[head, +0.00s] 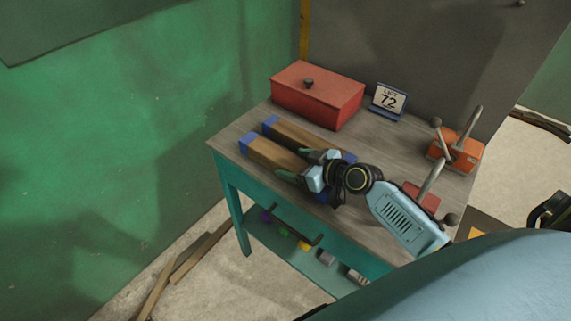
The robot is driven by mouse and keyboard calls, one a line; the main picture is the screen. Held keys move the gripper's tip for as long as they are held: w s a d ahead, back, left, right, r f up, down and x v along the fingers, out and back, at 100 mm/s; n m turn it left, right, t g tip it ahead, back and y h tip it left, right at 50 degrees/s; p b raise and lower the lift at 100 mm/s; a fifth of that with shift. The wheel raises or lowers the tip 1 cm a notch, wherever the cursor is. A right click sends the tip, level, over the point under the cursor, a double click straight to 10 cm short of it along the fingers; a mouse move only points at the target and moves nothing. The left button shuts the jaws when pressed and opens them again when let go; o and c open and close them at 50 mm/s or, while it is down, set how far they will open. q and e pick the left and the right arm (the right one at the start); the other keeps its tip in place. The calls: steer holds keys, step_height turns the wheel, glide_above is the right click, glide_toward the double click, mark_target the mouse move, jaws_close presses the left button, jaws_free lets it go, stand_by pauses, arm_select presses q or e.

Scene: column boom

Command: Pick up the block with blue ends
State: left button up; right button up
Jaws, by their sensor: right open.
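The block with blue ends (275,154) lies on the grey table top (378,141). It shows as two parallel brown wooden lengths with a dark gap between; I cannot tell whether they are joined. Blue ends show at the far left, and bits of blue at the right end beside my gripper. My right gripper (300,165) is open over the right part of the block, its two fingers apart, one over each brown length. I cannot tell whether the fingers touch the wood. The gripper and wrist hide much of the right end. My left gripper is not in view.
A red box (318,97) with a dark knob stands behind the block. An orange device with levers (458,151) is at the right. The lower shelf (275,239) holds small coloured items. Wooden planks (175,266) lie on the floor.

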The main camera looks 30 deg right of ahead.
steer(key=shift+r, duration=0.1)
steer(key=c, duration=1.4)
